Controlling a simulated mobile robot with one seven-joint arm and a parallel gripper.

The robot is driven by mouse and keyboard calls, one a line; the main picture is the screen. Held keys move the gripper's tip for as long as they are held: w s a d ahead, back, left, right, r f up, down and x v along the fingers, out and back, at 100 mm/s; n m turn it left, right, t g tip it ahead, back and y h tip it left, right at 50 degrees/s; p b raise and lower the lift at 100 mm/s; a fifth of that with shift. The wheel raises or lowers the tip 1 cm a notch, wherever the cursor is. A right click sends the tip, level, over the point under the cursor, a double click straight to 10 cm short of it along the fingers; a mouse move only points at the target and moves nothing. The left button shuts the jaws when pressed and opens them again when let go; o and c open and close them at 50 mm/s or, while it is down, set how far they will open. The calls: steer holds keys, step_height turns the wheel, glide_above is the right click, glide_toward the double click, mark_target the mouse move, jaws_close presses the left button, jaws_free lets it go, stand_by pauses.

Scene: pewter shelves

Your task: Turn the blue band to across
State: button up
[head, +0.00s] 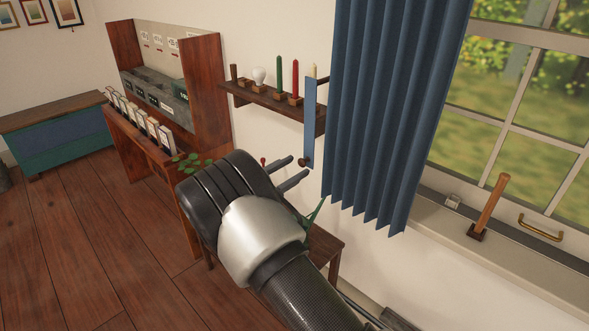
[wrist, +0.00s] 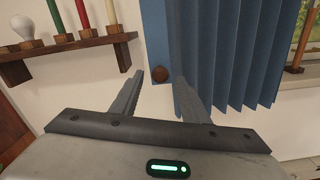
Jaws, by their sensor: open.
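The blue band (head: 310,118) is a flat strip hanging upright at the left edge of the blue curtain (head: 395,110). A round brown knob (head: 304,162) sits at its lower end. In the wrist view the band (wrist: 155,40) runs down from the top edge, with the knob (wrist: 160,74) at its foot. My gripper (head: 298,167) is open, with its fingers pointing toward the knob. In the wrist view the knob shows between the two fingertips (wrist: 160,76). I cannot tell how far the fingers are from it, and I see no contact.
A wall shelf (head: 270,100) with candles and a bulb is left of the band. A window sill (head: 500,250) with a wooden-handled tool (head: 490,208) lies right of the curtain. Below my gripper is a small wooden table (head: 325,245) with a plant.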

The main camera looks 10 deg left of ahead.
steer(key=shift+w+d, duration=0.35)
steer(key=shift+w, duration=0.05)
jaws_close()
